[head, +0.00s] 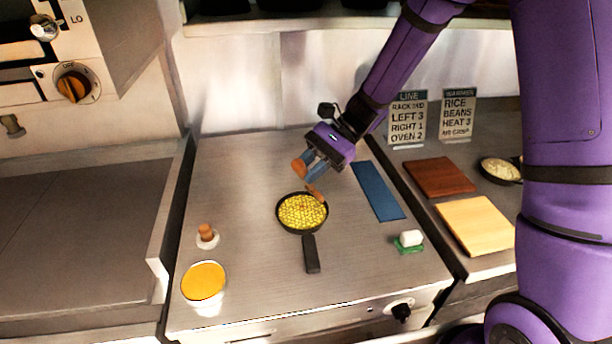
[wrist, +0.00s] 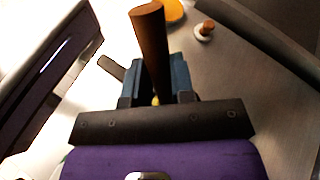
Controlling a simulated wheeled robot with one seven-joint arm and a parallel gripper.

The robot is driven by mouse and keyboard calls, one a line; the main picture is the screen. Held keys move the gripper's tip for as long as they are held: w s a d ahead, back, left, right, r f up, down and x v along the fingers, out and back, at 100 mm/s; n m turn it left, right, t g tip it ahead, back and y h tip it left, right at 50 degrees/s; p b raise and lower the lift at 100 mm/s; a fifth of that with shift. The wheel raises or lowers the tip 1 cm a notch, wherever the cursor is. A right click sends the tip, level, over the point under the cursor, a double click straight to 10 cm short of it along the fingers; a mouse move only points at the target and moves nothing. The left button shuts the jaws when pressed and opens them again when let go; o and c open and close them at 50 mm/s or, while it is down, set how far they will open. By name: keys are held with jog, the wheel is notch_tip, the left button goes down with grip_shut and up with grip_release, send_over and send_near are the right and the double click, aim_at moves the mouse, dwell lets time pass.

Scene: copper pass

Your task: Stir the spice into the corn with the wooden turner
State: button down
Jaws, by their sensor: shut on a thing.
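A small black pan (head: 311,255) sits on the steel counter with its handle toward the front. It holds yellow corn (head: 303,212); any spice on it is too small to make out clearly. My gripper (head: 313,162) is above the pan's back edge, shut on the wooden turner (head: 298,168). The turner's lower end comes down at the pan's back right rim; I cannot tell whether it touches the corn. In the wrist view, my gripper (wrist: 155,82) has its blue fingers on either side of the brown handle (wrist: 150,45), which hides most of the pan.
A blue mat (head: 378,190) lies right of the pan. A green and white item (head: 410,241) is at the front right. A small brown-topped holder (head: 207,236) and a bowl of orange stuff (head: 204,282) stand at left. Two boards (head: 438,177) (head: 476,225) lie beyond the counter seam.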

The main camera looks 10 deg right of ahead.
jog(key=shift+s+r, duration=0.15)
jog(key=shift+r, duration=0.6)
jog(key=shift+d+r, duration=0.1)
jog(key=shift+r, duration=2.5)
